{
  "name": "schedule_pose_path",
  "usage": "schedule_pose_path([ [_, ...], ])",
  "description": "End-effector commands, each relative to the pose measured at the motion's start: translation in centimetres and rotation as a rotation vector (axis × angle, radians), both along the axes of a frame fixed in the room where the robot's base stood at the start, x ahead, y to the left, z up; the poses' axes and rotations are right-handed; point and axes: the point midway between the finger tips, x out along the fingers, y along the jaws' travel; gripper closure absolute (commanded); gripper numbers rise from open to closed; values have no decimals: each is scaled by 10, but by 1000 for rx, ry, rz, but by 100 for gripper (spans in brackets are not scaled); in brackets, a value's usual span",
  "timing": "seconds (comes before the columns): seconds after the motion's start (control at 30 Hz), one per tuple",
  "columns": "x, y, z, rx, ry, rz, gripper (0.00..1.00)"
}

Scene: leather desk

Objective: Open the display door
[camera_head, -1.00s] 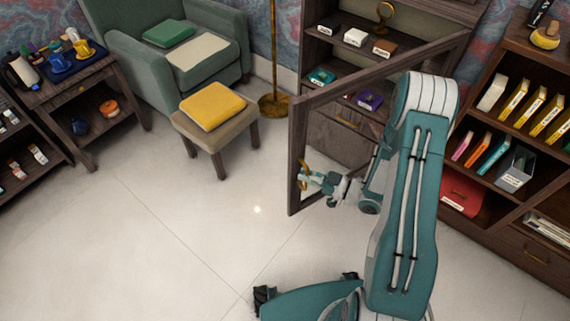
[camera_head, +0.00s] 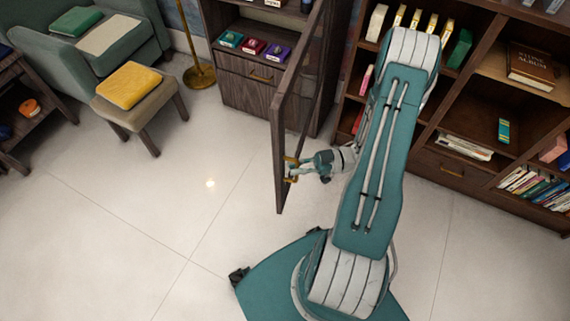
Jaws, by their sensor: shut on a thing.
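The display door (camera_head: 280,150) is a dark wood frame with a glass pane, swung wide out from the dark display cabinet (camera_head: 235,88). Its free edge points toward me. My gripper (camera_head: 292,169) is at the door's brass handle (camera_head: 291,160), near the free edge, and is shut on it. My arm reaches in from the right side of the door. The cabinet's open front shows small boxes (camera_head: 253,47) on a shelf, above a drawer with a brass pull. The fingertips are small, and part of the handle is hidden by them.
A bookcase (camera_head: 430,130) stands right behind my arm. An ottoman (camera_head: 150,118) with a yellow cushion (camera_head: 129,85), a green armchair (camera_head: 50,40) and a brass lamp stand (camera_head: 200,76) are at the left. The pale floor (camera_head: 130,210) left of the door is clear.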

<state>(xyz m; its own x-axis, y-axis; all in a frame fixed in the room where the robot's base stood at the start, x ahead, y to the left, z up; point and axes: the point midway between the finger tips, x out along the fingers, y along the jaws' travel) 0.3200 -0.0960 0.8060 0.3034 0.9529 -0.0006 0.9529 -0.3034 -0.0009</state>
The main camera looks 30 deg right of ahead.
Motion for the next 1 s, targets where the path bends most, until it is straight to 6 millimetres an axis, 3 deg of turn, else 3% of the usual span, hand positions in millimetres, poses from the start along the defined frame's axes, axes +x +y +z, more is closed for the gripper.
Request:
schedule_pose_path([
  [0.2, -4, -10, 1, 2, -4, -8, 100],
  [0.6, -4, -12, 1, 0, -4, -9, 100],
  [0.63, -4, -11, 1, 0, -4, -9, 71],
  [0.7, -4, -11, 0, 0, -3, -8, 49],
  [1.0, -5, -10, 0, 1, -1, -5, 49],
])
